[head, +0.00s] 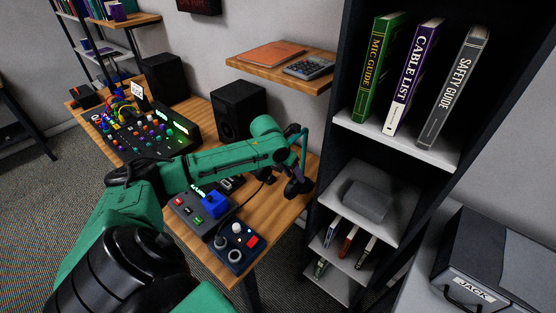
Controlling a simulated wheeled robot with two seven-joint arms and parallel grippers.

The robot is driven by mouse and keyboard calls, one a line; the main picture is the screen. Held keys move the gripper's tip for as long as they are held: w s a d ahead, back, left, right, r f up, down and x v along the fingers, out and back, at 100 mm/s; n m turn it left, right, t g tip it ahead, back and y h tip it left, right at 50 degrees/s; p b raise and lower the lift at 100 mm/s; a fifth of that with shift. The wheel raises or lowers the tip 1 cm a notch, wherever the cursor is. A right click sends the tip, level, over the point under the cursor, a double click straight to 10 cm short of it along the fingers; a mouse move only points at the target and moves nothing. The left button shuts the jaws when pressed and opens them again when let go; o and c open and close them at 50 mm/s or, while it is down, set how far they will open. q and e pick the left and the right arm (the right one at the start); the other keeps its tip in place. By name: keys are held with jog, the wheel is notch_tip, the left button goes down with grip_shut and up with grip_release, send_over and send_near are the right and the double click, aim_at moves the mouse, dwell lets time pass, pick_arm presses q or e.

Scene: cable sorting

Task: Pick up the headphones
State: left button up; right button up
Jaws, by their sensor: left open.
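My left gripper (298,186) hangs at the end of the green arm, over the right end of the wooden desk (285,205). It is dark and small in the head view, and it is open. I cannot make out the headphones clearly. A dark thin cable (257,192) runs across the desk just left of the gripper, and a small dark shape sits at its upper end. My arm and gripper hide part of this area. I cannot tell whether the gripper touches anything. My right gripper is not in view.
A grey box with colored buttons (196,210) and a dark blue control box (235,245) stand at the desk's front. Speakers (239,108) and a mixer (160,133) stand behind. A dark bookshelf (323,190) rises close right of the gripper; a wooden wall shelf (280,75) hangs above.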

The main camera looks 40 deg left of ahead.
pick_arm(q)
jog(key=shift+w+f, duration=0.15)
grip_shut()
dwell(1.3)
